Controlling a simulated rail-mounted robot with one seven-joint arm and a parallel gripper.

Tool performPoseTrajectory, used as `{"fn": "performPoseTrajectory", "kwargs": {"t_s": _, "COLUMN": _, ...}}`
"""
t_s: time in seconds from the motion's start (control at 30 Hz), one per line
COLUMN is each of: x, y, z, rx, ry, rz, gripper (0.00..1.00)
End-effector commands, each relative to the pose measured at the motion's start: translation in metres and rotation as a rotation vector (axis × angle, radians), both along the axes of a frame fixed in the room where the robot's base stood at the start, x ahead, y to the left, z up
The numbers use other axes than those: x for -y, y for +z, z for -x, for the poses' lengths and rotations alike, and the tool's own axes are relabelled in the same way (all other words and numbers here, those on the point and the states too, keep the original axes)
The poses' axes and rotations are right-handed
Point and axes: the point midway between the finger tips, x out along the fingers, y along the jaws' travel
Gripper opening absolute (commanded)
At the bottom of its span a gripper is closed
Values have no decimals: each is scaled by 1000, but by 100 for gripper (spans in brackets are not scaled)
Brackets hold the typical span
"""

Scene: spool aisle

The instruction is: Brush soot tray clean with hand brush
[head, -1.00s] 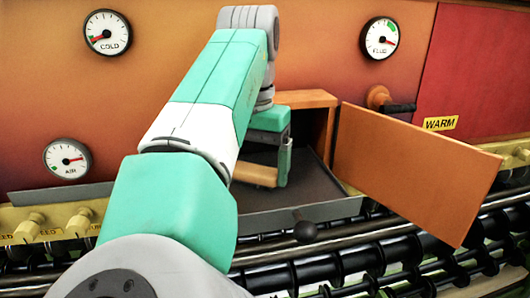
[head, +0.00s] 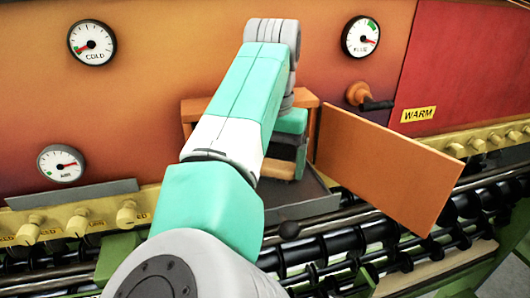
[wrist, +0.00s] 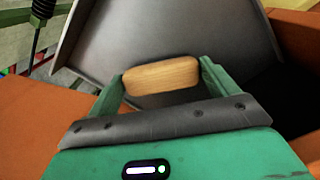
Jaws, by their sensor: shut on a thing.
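In the wrist view the tray (wrist: 185,38) fills the top middle, and the part that shows looks plain grey. My gripper (wrist: 161,80) is shut on the hand brush (wrist: 160,74), gripping its pale wooden handle at both ends. The brush is over the tray; its bristles are hidden, so I cannot tell whether they touch. In the head view my arm hides the tray's left part and most of the brush.
An orange door (head: 385,168) stands open to the right of the tray. A crank handle (head: 370,97) sticks out above it. Dark rollers (head: 330,240) run below the tray. A row of yellow knobs (head: 80,225) lies at the left.

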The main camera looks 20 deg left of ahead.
Motion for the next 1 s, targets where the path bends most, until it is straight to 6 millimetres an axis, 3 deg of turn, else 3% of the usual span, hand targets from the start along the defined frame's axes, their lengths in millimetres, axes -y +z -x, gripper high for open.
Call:
{"fn": "performPoseTrajectory", "kwargs": {"t_s": 0.23, "x": -1, "y": -5, "z": 1, "rx": 1, "ry": 1, "rz": 1, "gripper": 64}}
{"fn": "performPoseTrajectory", "kwargs": {"t_s": 0.53, "x": -28, "y": -6, "z": 16, "rx": 1, "ry": 2, "rz": 0, "gripper": 64}}
{"fn": "performPoseTrajectory", "kwargs": {"t_s": 1.0, "x": -50, "y": -5, "z": 30, "rx": 1, "ry": 3, "rz": -2, "gripper": 64}}
